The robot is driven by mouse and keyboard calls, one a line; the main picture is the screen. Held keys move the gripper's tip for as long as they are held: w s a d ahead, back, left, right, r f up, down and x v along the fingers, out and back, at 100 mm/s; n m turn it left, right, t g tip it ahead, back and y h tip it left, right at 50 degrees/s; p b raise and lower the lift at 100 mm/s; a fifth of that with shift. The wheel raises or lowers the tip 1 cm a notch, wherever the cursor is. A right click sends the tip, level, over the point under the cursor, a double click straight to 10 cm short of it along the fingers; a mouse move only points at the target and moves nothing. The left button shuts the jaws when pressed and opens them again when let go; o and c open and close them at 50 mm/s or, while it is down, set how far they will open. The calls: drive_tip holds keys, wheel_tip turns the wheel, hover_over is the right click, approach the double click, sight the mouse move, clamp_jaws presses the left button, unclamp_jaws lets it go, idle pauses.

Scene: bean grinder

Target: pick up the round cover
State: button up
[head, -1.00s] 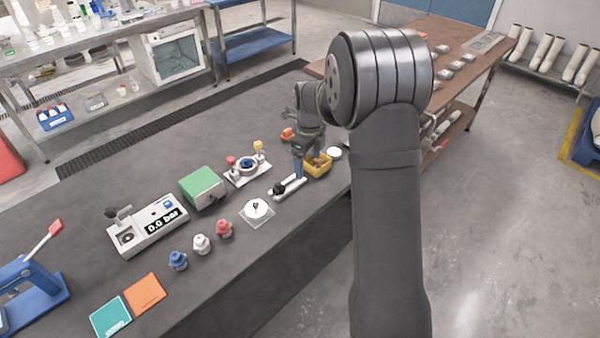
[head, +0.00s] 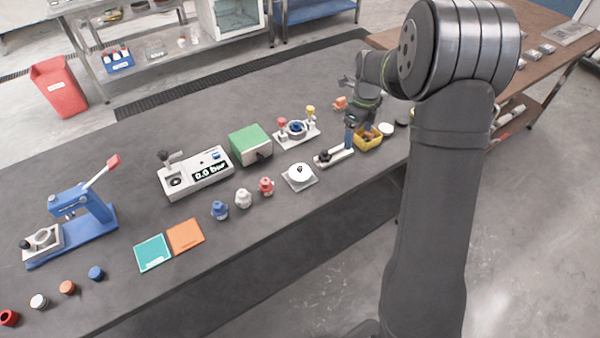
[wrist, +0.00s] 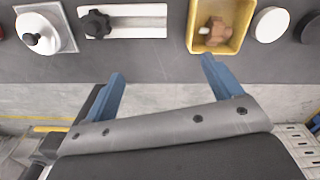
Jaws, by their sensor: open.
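A white round piece with a black knob (head: 299,173) sits on a square plate on the dark bench; it shows in the wrist view too (wrist: 36,33). A plain white disc (head: 386,129) lies beyond the yellow bin, at the upper right in the wrist view (wrist: 271,24). A dark disc (head: 402,122) lies beside it, cut by the right edge in the wrist view (wrist: 311,28). I cannot tell for sure which is the round cover. My gripper (wrist: 162,72) has blue fingers spread apart with nothing between them. In the head view it points down beside the yellow bin.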

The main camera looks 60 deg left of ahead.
wheel_tip(320, 180, up, 10)
drive_tip(key=n, duration=3.6)
hover_over(300, 167)
drive_tip(key=f, duration=1)
drive_tip(key=shift+s+f, duration=0.25)
drive_tip(key=shift+f, duration=0.1)
drive_tip(key=shift+w+f, duration=0.15)
drive_tip(key=shift+f, duration=1.4)
drive_tip(key=shift+w+f, duration=0.1)
drive_tip(key=shift+f, duration=1.4)
